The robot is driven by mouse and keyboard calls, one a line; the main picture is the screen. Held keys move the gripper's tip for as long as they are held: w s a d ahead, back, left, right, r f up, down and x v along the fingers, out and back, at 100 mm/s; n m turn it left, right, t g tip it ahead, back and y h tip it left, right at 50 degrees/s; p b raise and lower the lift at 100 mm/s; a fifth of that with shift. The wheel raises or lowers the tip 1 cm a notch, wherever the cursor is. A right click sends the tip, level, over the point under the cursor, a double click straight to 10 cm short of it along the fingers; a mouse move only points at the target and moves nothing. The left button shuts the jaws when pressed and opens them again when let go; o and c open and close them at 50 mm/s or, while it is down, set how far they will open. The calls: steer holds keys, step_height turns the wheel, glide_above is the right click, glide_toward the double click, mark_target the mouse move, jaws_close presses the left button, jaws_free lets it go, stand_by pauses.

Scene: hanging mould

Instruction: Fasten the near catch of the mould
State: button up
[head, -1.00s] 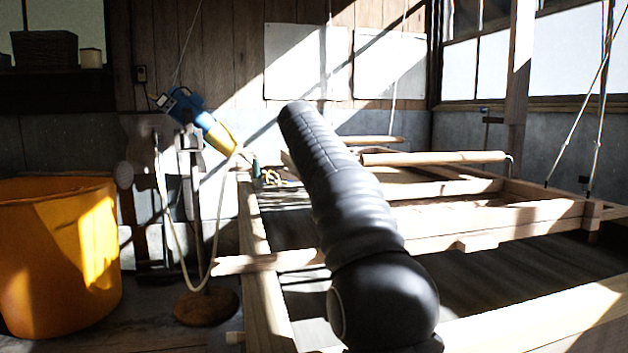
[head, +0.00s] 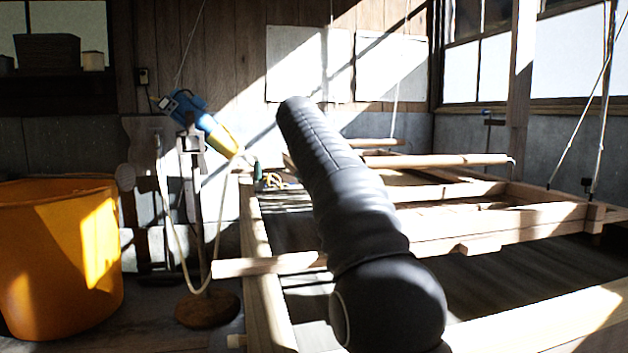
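The mould (head: 508,228) is a pale wooden frame with crossbars, with cords rising from its right side. It spans the middle and right of the head view. My dark, ribbed arm reaches out over it and hides part of its middle. My gripper is not visible; the arm's far end stands in front of that area. I cannot make out the near catch; it may be behind my arm or too small to see. A round wooden bar (head: 435,160) lies across the frame's far part, with a small metal end at its right.
A yellow tub (head: 50,270) stands at the left. A blue and yellow device (head: 205,122) on a stand with a hose is beside the frame. Wooden rails (head: 262,285) edge the dark vat.

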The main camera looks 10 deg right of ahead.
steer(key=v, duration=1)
